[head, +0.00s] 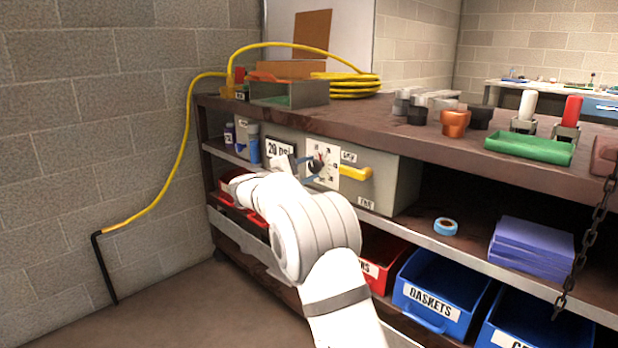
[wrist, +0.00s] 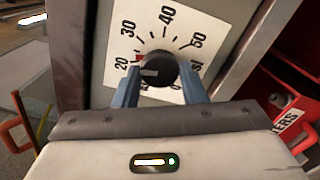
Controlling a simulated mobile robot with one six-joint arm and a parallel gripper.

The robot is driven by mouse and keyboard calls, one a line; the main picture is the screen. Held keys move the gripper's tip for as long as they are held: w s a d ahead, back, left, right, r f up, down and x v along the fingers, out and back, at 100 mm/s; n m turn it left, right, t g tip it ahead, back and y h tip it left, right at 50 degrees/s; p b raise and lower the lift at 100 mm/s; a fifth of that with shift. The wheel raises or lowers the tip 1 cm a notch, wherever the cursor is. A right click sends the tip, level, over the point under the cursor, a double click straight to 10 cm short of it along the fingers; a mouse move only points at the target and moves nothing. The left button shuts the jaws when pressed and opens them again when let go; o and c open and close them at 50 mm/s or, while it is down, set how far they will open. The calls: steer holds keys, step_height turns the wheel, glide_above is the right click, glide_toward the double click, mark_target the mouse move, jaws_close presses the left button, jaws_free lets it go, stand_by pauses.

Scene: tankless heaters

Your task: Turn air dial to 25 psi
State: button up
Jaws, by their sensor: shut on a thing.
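The air dial is a white plate (head: 327,150) on a grey box, with a round black knob (wrist: 160,70) at its centre. In the wrist view the scale shows 20, 30, 40 and 50, with 20 at the left. A small red mark sits at the left of the knob, between the 20 and the 30. A sign (head: 280,151) beside the dial reads 20 psi. My gripper (wrist: 157,84) is shut on the knob, with one blue finger on each side. In the head view my arm hides part of the box's front.
A yellow lever handle (head: 355,173) sticks out right of the dial plate. The grey box (head: 394,181) stands under the brown bench top (head: 400,124). Red and blue bins (head: 432,297) sit below. A yellow hose (head: 184,130) hangs at the left wall.

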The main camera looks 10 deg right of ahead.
steer(key=shift+f+m+b, duration=0.1)
steer(key=shift+m+b, duration=0.45)
steer(key=shift+m, duration=0.55)
steer(key=o, duration=1)
steer(key=shift+a, duration=0.1)
steer(key=p+v, duration=0.2)
steer(key=v, duration=0.5)
steer(key=shift+s+a, duration=0.2)
steer(key=shift+a, duration=0.05)
steer(key=shift+p, duration=0.3)
